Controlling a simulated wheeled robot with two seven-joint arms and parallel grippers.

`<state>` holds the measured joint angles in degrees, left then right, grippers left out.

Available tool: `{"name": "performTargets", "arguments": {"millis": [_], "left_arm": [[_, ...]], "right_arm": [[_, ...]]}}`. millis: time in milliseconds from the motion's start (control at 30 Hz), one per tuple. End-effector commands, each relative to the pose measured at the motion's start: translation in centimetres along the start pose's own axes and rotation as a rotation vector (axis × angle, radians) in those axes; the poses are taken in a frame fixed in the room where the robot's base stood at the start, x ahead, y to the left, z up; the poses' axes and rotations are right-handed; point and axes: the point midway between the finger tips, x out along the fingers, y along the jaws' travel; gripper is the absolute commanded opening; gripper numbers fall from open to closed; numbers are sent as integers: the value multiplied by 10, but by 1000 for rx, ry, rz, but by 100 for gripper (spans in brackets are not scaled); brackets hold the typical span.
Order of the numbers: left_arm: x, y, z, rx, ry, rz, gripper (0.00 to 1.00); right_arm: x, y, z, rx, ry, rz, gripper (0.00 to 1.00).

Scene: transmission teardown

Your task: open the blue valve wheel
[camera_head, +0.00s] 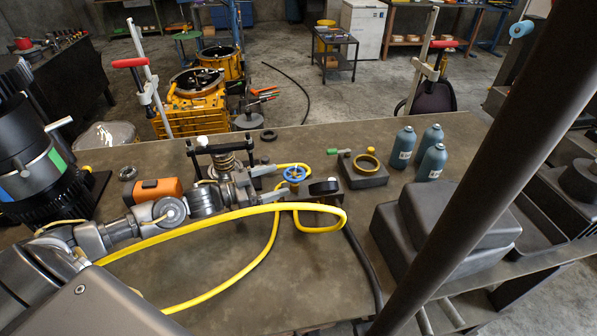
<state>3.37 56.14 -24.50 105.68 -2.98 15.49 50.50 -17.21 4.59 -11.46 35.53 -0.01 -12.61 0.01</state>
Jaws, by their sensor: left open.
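The blue valve wheel (294,174) is a small spoked handwheel near the middle of the workbench. It sits among a grey metal fitting and a yellow hose (230,214). My left arm comes in from the left, low over the bench. No part of the wheel is clearly between the fingers, and contact cannot be made out. My right gripper is not in view.
A coil spring assembly with a black handle (222,147) stands behind my left gripper. An orange tool (158,189) lies nearby. Several blue-grey bottles (432,162), a block with a brass ring (366,164) and a dark case (440,230) are to the right. The front middle bench (310,275) is mostly clear.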

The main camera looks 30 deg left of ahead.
Motion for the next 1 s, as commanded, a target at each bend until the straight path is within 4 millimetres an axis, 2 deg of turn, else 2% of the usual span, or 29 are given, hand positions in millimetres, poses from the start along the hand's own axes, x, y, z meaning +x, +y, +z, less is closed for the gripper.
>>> {"name": "performTargets", "arguments": {"millis": [33, 200, 400, 567, 833, 1000], "left_arm": [[12, -1, -6, -1, 5, -1, 80], [43, 0, -5, -1, 3, -1, 80], [68, 0, -2, 0, 1, -1, 80], [76, 0, 0, 0, -1, -1, 80], [76, 0, 0, 0, -1, -1, 78], [76, 0, 0, 1, -1, -1, 56]], "right_arm": [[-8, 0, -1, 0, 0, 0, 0], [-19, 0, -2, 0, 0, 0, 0], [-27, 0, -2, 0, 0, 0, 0], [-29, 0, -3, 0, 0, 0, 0], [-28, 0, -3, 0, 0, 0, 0], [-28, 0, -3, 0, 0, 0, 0]]}}
